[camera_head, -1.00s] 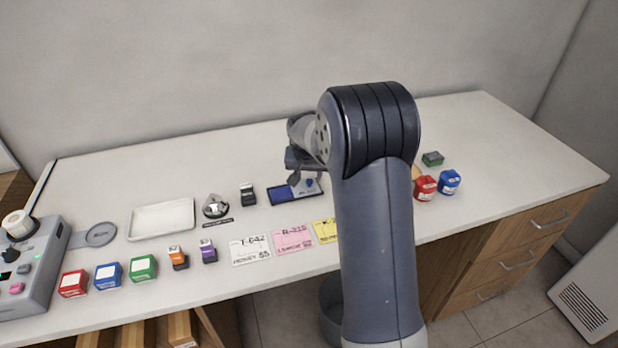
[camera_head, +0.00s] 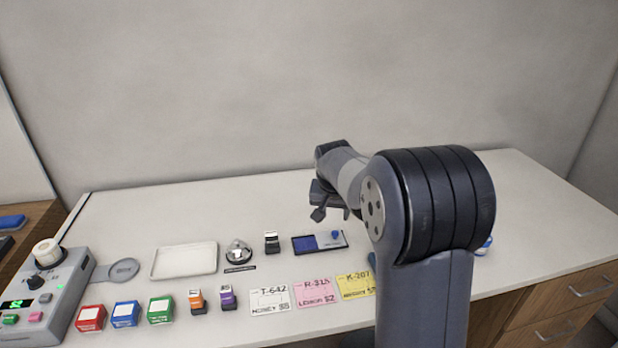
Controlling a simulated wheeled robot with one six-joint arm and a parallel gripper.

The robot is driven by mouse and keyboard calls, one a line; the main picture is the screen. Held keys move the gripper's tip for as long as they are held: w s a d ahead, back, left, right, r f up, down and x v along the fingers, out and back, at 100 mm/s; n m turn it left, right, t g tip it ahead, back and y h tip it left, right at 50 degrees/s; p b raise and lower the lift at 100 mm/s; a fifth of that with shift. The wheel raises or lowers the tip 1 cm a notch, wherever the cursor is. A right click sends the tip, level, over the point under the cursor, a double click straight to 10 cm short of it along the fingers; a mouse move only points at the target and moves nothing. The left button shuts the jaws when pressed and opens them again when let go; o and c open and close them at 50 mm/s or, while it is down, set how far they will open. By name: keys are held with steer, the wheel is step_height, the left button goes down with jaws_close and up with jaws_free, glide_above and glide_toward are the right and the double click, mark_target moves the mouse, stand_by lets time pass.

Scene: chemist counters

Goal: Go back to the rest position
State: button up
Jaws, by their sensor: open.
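My gripper (camera_head: 318,212) shows at the end of my folded arm, over the back middle of the white counter (camera_head: 130,212). It is open, and no object shows between its fingers. It appears to be above the counter, behind and above a blue pad tray (camera_head: 306,244) with a small blue knob piece (camera_head: 335,235) on it. My forearm and elbow fill the right of the view and hide part of the counter's right side.
On the left are a grey device (camera_head: 52,295) and a white tray (camera_head: 184,261). Red (camera_head: 91,318), blue (camera_head: 125,314) and green (camera_head: 160,310) boxes line the front. Pink (camera_head: 316,292) and yellow (camera_head: 354,285) cards lie beside my arm. The back strip of counter is clear.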

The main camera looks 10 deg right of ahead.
mark_target(333, 233)
steer(key=p+x, duration=0.1)
steer(key=x, duration=0.9)
steer(key=shift+w+f, duration=0.1)
steer(key=shift+f, duration=0.15)
steer(key=shift+a, duration=0.3)
steer(key=shift+r, duration=0.1)
